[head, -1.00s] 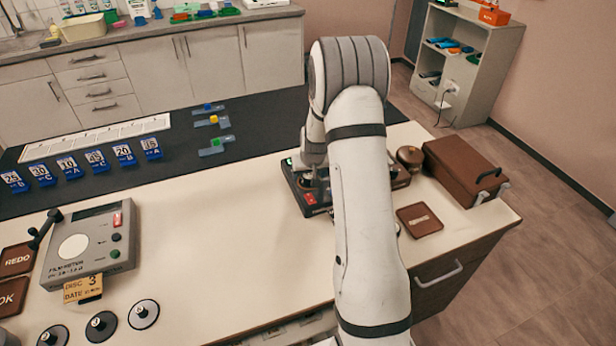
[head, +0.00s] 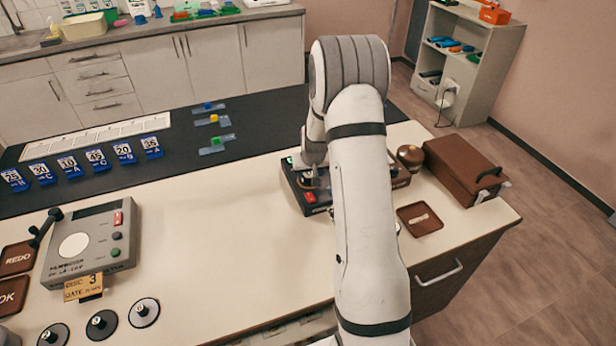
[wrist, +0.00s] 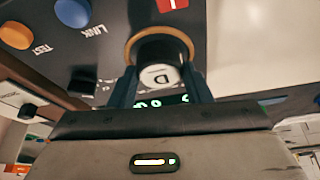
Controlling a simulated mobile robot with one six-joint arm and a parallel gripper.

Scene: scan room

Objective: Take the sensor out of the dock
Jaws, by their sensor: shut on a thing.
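The dock is a dark box (head: 308,200) on the white counter, with a red button on its front corner; my arm covers part of it in the head view. In the wrist view its dark face (wrist: 100,60) shows a blue LINK button, an orange TEST button and green digits. The sensor (wrist: 158,50) is a black cylinder with a pale end marked D, within a brown-orange ring on the dock. My gripper (wrist: 160,88) is shut on the sensor, one finger on each side. I cannot tell whether the sensor's far end is clear of its seat.
A brown case (head: 462,172), a round brown pot (head: 410,157) and a small brown tray (head: 420,219) stand right of the dock. A grey meter (head: 92,238) with black-hubbed discs in front is at the left. The counter between meter and dock is clear.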

